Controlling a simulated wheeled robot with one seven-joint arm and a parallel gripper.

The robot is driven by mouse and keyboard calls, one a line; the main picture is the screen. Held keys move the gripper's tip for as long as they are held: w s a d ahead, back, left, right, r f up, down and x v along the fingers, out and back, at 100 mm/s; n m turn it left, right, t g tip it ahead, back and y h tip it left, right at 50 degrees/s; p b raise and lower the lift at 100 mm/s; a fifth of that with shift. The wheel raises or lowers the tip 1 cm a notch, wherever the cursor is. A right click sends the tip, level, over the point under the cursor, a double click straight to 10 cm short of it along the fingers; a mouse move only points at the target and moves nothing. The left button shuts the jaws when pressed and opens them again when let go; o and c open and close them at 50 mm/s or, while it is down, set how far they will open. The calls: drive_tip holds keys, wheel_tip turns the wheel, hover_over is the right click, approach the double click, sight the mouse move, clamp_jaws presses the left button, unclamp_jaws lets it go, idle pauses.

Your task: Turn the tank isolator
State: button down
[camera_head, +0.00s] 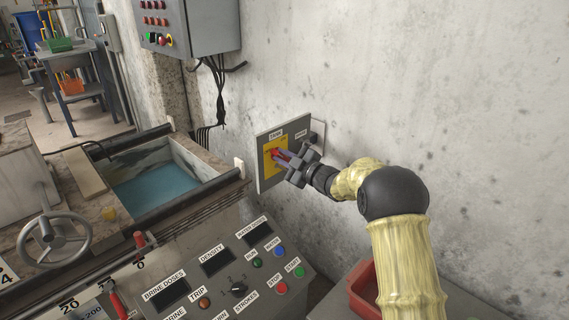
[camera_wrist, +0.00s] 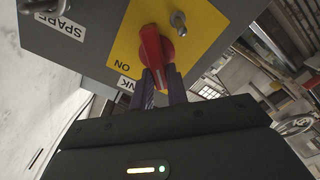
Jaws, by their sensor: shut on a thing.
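The tank isolator is a red rotary handle on a yellow plate (camera_head: 268,160), fixed to a grey panel (camera_head: 262,182) on the concrete wall. In the wrist view the red handle (camera_wrist: 151,45) stands on the yellow plate (camera_wrist: 126,45), near the word ON. My gripper (camera_head: 284,156) reaches the panel from the right. Its two fingers (camera_wrist: 159,82) are shut on the lower end of the red handle. The fingertips partly cover that end. A label reading TANK sits above the yellow plate in the head view.
A second isolator (camera_head: 313,138) labelled SPARE is at the panel's right. A grey control box (camera_head: 190,25) with dangling cables hangs above. A brine tank (camera_head: 158,190), handwheel (camera_head: 54,240) and control console (camera_head: 225,275) lie left and below. A red tray (camera_head: 362,290) is beneath my arm.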

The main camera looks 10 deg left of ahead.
drive_tip(key=n+b, duration=0.2)
drive_tip(key=n, duration=0.1)
drive_tip(key=f+n+b, duration=0.1)
drive_tip(key=n+b, duration=0.5)
drive_tip(key=shift+s+a+f, duration=0.1)
drive_tip(key=shift+s+f, duration=0.15)
drive_tip(key=shift+f, duration=0.1)
drive_tip(key=c, duration=1.4)
unclamp_jaws()
drive_tip(key=shift+r, duration=0.1)
drive_tip(key=p+v, duration=0.2)
drive_tip(key=v, duration=1.5)
drive_tip(key=shift+s+p, duration=0.2)
drive_tip(key=shift+p, duration=0.15)
